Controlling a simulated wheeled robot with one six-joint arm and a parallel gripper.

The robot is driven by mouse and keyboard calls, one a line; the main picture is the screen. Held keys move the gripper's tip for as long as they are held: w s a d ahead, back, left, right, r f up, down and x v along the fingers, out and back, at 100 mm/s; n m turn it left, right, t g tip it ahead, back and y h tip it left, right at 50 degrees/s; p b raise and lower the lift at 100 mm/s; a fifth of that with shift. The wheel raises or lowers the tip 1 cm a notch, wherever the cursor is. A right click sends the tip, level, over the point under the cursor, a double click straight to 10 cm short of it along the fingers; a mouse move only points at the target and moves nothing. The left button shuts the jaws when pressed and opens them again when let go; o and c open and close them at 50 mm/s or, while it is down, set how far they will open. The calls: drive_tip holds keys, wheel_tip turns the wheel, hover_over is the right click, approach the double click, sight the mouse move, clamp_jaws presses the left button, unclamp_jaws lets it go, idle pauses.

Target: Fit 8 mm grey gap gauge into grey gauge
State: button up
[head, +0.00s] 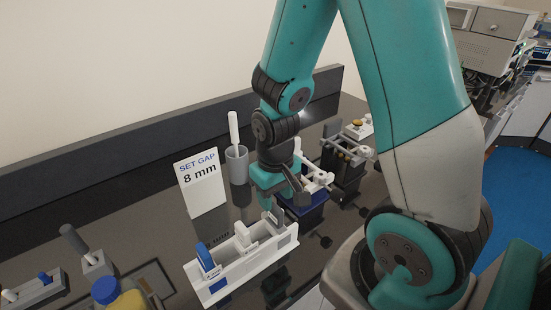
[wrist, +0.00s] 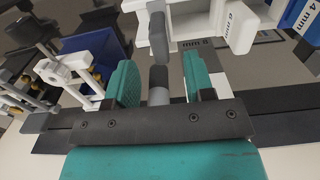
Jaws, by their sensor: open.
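My gripper (head: 272,203) is open and points down just beyond the right end of the white rack. In the wrist view its two teal fingers (wrist: 160,85) stand apart. A dark grey gauge (wrist: 158,38) stands upright at the rack's end beside an "8 mm" label, just past the fingertips; it also shows in the head view (head: 271,220). A grey cylindrical piece (wrist: 158,88) shows between the fingers; I cannot tell what it belongs to. A dark fixture with a grey top (head: 346,157) stands behind the gripper to the right and may be the grey gauge.
The white rack (head: 225,281) also holds a white 6 mm gauge (wrist: 240,25) and a blue 4 mm gauge (wrist: 306,14). A blue fixture with white parts (head: 306,196) stands right of my gripper. A "SET GAP 8 mm" sign (head: 200,184) and grey cup (head: 237,165) stand left.

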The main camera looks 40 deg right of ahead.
wheel_tip(320, 180, up, 11)
idle(0.3)
idle(0.4)
drive_tip(key=s+a+r+n+y+b, duration=0.1)
drive_tip(key=s+a+n+y+b, duration=0.1)
drive_tip(key=s+a, duration=0.3)
drive_tip(key=s+a+r+n+y+b, duration=0.1)
drive_tip(key=s+a+n, duration=0.4)
drive_tip(key=a, duration=0.5)
drive_tip(key=shift+a+r+n+y+b, duration=0.2)
drive_tip(key=shift+r+n+y+b, duration=0.15)
drive_tip(key=shift+y+b, duration=0.3)
drive_tip(key=shift+s, duration=0.1)
